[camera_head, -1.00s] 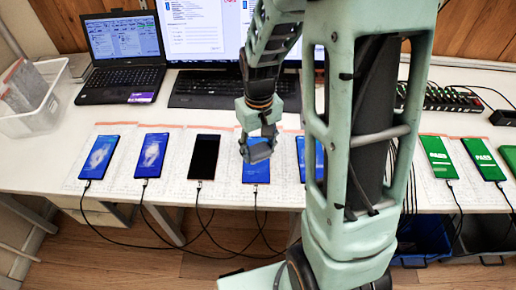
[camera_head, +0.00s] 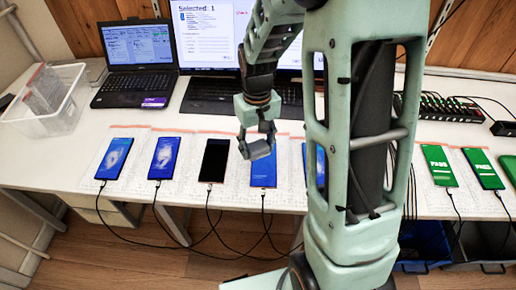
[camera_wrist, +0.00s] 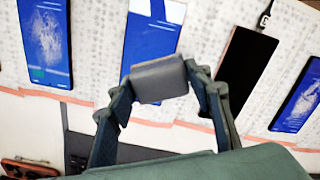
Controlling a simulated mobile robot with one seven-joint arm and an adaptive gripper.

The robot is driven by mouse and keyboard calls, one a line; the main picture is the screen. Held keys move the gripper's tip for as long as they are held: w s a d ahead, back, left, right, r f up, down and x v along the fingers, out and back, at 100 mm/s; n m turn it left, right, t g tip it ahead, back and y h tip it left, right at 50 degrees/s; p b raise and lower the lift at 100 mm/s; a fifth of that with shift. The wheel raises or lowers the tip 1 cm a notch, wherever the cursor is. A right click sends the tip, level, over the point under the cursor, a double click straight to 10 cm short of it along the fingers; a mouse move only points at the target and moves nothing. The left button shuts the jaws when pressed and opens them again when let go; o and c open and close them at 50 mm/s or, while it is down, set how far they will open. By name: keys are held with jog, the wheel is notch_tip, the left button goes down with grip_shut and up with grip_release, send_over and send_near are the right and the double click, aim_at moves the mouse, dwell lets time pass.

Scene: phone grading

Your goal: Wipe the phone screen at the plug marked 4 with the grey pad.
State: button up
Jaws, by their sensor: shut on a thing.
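My gripper (camera_head: 257,132) is shut on the grey pad (camera_wrist: 159,80). In the head view the pad (camera_head: 258,149) appears over the upper left part of a phone with a blue screen (camera_head: 264,172), fourth from the left in the row. In the wrist view that phone (camera_wrist: 152,38) lies beyond the pad, which overlaps its near end. I cannot tell whether the pad touches the glass. A cable runs from this phone's near end in the head view.
A black-screen phone (camera_head: 214,160) lies beside it, with smudged blue phones (camera_head: 164,157) further left. Another smudged phone (camera_wrist: 46,38) lies on the other side, partly behind my arm in the head view. Green PASS phones (camera_head: 438,164), laptops (camera_head: 132,62) and a clear bin (camera_head: 45,100) surround.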

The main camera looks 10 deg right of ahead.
jog(key=shift+r+p, duration=1.55)
jog(key=shift+r, duration=0.75)
